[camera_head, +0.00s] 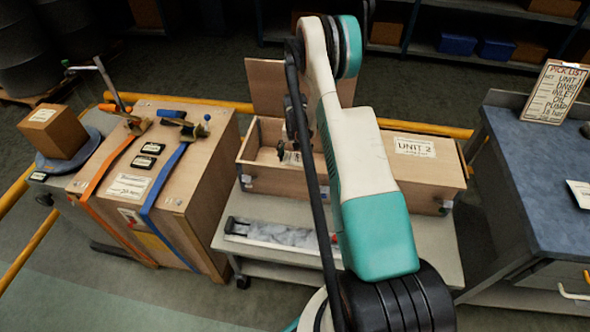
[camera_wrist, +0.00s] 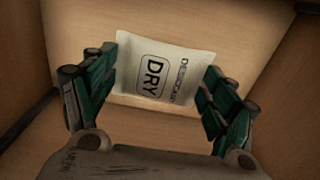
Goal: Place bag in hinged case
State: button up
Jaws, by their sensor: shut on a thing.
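The hinged case (camera_head: 272,180) is a long wooden box on a grey cart. In the wrist view, my gripper (camera_wrist: 161,66) is shut on the bag (camera_wrist: 152,74), a small white packet marked DESICCANT and DRY. Its green fingers grip the bag at both sides. Pale wooden walls or floor surround it, and the gap under the bag cannot be judged.
A grey tray (camera_head: 268,235) with wrapped contents lies on the cart (camera_head: 222,243) in front of the case. A strapped wooden crate (camera_head: 195,210) stands left. A blue-topped bench (camera_head: 535,150) with a pick list sign (camera_head: 553,92) stands right. Yellow rails (camera_head: 428,128) run behind the case.

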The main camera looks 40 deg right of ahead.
aim_at(295, 165)
jog(key=shift+f+b, duration=0.9)
jog(key=shift+f, duration=2.05)
jog(key=shift+f, duration=0.1)
jog(key=o, duration=1.1)
notch_tip(295, 165, up, 12)
jog(key=p, duration=0.4)
